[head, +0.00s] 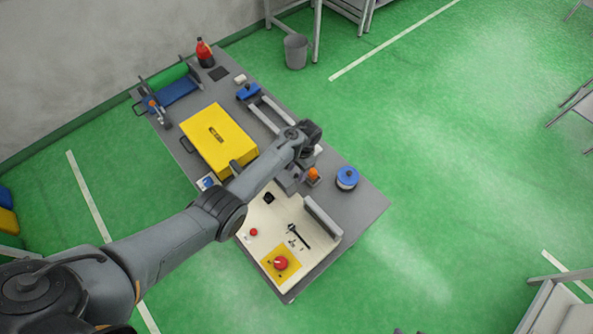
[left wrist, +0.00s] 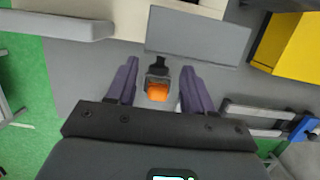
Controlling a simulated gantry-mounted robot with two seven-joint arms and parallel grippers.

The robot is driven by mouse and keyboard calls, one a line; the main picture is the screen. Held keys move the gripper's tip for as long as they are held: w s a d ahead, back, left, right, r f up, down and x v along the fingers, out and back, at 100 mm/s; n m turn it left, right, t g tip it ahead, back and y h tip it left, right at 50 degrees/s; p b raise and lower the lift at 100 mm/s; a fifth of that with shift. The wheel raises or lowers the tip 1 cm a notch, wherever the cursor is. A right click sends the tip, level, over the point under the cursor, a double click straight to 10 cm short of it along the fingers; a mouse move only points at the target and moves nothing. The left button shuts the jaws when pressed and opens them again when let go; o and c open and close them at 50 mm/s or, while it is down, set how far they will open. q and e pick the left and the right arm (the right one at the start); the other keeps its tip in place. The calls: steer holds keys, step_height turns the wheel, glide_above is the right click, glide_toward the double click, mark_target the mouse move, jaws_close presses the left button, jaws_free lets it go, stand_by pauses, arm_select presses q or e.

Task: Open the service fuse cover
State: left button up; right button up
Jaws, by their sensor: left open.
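My left gripper (head: 305,172) is open over the middle of the bench; its arm partly hides it in the head view. In the left wrist view, its two purple fingers (left wrist: 160,66) stand on either side of a small orange piece (left wrist: 157,92) on a grey and black base. The orange piece also shows in the head view (head: 313,174). I cannot tell whether the fingers touch it. A grey panel (left wrist: 200,35) lies just beyond the fingertips. No label shows which part is the service fuse cover. My right gripper is not in view.
A cream board (head: 262,222) carries a red knob (head: 281,263) on a yellow plate and a black tool (head: 299,236). A yellow case (head: 213,145) stands to the left. A blue-lidded tub (head: 347,178) is at the right. The bench's right corner is clear.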

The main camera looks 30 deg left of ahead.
arm_select(q)
steer(key=p+v, duration=0.5)
steer(key=v, duration=0.4)
steer(key=shift+r, duration=0.25)
